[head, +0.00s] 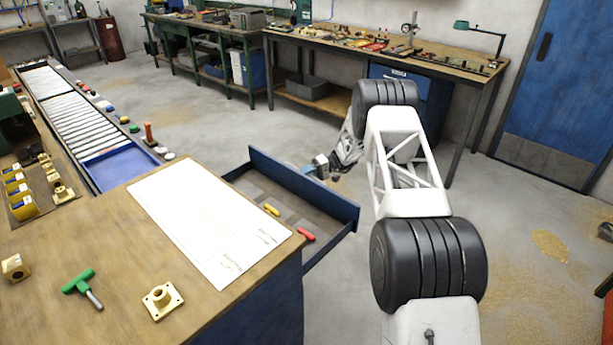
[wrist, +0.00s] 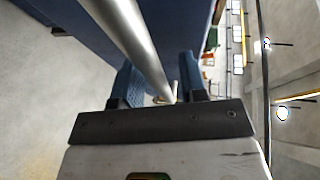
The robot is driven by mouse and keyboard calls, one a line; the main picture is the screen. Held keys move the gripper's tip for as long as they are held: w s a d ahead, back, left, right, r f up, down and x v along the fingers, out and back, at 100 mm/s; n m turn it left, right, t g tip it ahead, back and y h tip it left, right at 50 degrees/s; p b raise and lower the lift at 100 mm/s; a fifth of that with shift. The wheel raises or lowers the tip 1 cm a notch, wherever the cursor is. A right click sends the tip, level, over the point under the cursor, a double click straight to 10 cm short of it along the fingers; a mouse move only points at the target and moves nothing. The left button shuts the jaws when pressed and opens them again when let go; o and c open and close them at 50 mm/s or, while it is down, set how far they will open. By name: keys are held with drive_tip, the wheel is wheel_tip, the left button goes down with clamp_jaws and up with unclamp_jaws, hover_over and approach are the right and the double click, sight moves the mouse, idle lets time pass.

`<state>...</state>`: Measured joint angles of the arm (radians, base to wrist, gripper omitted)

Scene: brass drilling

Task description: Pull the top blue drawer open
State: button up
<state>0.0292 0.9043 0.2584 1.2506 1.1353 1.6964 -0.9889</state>
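The top blue drawer (head: 318,194) stands pulled well out of the workbench, showing its grey inside with a yellow-handled tool (head: 271,210) and a red-handled tool (head: 306,234). My gripper (head: 309,170) is at the outer side of the drawer front. In the wrist view a silver bar handle (wrist: 138,40) runs along the blue drawer front (wrist: 180,25) and passes between the two blue fingers of my gripper (wrist: 158,80). The fingers are apart, with a gap visible between the bar and the right finger. The handle is hidden in the head view.
The wooden workbench top (head: 120,225) carries a white sheet (head: 207,218), a green-handled tool (head: 80,284) and brass parts (head: 161,299). A roller conveyor (head: 75,120) lies at the left. Bare floor surrounds the drawer's outer side. A second bench (head: 440,65) stands behind.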

drive_tip(key=v, duration=0.8)
idle(0.4)
